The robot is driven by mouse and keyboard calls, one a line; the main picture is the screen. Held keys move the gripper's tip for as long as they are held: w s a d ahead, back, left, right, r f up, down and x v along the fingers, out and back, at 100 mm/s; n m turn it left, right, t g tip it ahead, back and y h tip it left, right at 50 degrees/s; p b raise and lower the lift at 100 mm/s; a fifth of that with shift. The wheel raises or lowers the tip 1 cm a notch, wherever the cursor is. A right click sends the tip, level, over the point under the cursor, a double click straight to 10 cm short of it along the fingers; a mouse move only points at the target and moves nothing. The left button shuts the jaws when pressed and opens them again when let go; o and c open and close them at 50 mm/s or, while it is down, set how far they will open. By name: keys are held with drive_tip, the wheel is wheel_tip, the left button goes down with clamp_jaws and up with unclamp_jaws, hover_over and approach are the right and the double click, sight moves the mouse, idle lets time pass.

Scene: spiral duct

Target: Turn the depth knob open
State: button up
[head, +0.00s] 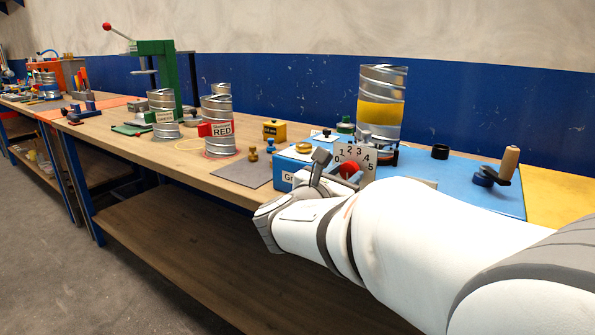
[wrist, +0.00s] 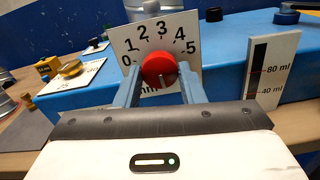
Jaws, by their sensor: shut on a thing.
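The depth knob (wrist: 159,69) is a round red knob on a white dial plate (wrist: 130,40) marked 0 to 5. In the head view the red knob (head: 348,170) shows at the front of the blue machine, partly covered by my arm. My gripper (wrist: 159,78) is shut on the knob, with one blue-grey finger on each side of it. A light pointer line on the knob's lower face points roughly downward. In the head view my gripper (head: 330,178) reaches the dial plate (head: 357,158) from the front left.
The blue machine base (head: 460,180) carries a spiral duct (head: 381,103) with a yellow band and a wooden-handled crank (head: 507,163). A white gauge plate (wrist: 271,68) marked 80 ml and 40 ml stands right of the dial. Ducts, including one labelled RED (head: 220,140), stand left on the bench.

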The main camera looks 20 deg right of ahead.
drive_tip(key=shift+f, duration=0.1)
drive_tip(key=o, duration=1)
drive_tip(key=shift+p+v, duration=0.6)
drive_tip(key=shift+v, duration=3.3)
